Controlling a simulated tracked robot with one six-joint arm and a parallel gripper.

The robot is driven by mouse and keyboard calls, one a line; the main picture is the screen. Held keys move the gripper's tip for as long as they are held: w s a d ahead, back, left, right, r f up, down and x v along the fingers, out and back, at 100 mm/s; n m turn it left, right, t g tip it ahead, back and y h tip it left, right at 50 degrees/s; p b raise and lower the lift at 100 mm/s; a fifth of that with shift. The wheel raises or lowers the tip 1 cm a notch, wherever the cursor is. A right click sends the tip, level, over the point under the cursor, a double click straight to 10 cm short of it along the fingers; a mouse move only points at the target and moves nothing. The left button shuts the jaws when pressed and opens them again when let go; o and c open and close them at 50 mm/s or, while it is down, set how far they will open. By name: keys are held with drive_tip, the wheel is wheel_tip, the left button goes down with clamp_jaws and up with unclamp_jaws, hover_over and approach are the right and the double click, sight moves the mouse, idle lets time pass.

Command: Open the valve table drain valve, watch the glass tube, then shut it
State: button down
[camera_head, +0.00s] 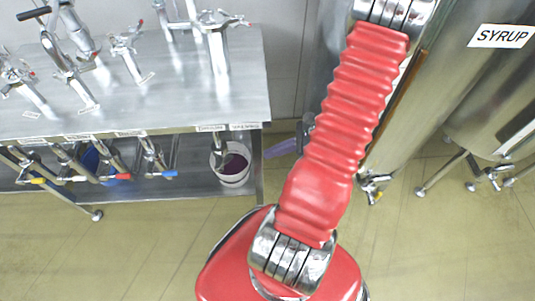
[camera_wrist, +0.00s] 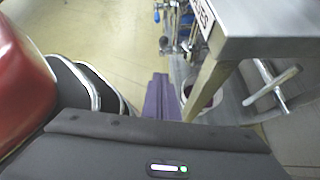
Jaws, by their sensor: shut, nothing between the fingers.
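The steel valve table (camera_head: 190,95) stands at the left in the head view, and its corner shows at the upper right of the wrist view (camera_wrist: 270,18). Under its front edge hang several pipes with yellow, red (camera_head: 123,177) and blue (camera_head: 170,174) handles. A short outlet (camera_head: 222,156) hangs over a white bucket. The labels are too small to read, so I cannot tell which valve is the drain valve. I cannot make out the glass tube. My gripper (camera_head: 283,148) has purple fingers, shut and empty, beside the table's right end; they also show in the wrist view (camera_wrist: 160,97).
The white bucket (camera_head: 236,178) holds dark red liquid on the table's lower shelf. A table leg (camera_wrist: 207,92) stands close right of my fingers. A steel tank marked SYRUP (camera_head: 495,85) stands at the right. The floor (camera_head: 140,245) in front of the table is clear.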

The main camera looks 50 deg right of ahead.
drive_tip(key=shift+s, duration=0.1)
drive_tip(key=s, duration=0.1)
drive_tip(key=s+d+t, duration=0.1)
drive_tip(key=s+t, duration=0.1)
drive_tip(key=shift+d+f, duration=0.3)
drive_tip(key=shift+f, duration=0.05)
drive_tip(key=shift+w, duration=0.1)
approach(224, 161)
drive_tip(key=shift+w+a+f, duration=0.1)
drive_tip(key=shift+w+f, duration=0.95)
drive_tip(key=shift+w, duration=0.05)
idle(0.3)
